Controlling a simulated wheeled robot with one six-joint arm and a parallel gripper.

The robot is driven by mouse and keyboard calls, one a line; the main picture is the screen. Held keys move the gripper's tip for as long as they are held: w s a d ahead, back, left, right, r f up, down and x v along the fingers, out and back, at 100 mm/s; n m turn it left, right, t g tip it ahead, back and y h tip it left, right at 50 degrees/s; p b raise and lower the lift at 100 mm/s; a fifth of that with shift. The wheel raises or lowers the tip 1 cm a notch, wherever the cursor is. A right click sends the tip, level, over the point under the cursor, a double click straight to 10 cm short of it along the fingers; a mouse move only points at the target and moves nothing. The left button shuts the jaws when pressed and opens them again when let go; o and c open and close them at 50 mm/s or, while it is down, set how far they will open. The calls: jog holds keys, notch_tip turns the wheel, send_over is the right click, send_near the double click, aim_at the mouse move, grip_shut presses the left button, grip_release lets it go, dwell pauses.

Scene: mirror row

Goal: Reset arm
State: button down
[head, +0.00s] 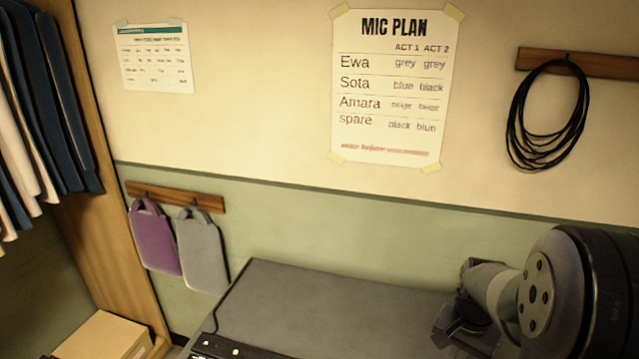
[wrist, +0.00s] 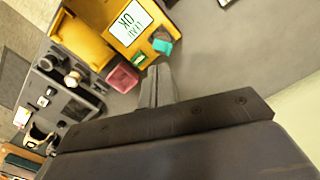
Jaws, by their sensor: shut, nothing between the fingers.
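My gripper (wrist: 158,72) shows in the wrist view with its two fingers together and nothing between them. The fingers point over a grey surface, just right of a pink block (wrist: 122,76). In the head view my arm is at the lower right, over the grey tabletop (head: 330,300). Part of it is cut off by the picture's edge, and I cannot make out the fingertips there.
The wrist view shows a yellow case (wrist: 88,35) with a "LEAD OK" label (wrist: 130,22), a teal piece (wrist: 162,46) and dark equipment (wrist: 62,98) at left. A mic plan (head: 390,85), coiled cable (head: 548,115) and two bags (head: 155,236) hang on the wall.

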jog(key=shift+w+a+r+n+b, duration=0.15)
jog(key=shift+n+b, duration=0.25)
jog(key=shift+n, duration=0.85)
jog(key=shift+w+d+r+n+b, duration=0.1)
jog(key=shift+w+r+n+b, duration=0.25)
jog(key=shift+n, duration=0.95)
jog(key=shift+a+r+n+b, duration=0.15)
jog(key=shift+n+b, duration=0.35)
jog(key=shift+n, duration=0.75)
jog(key=shift+d, duration=0.1)
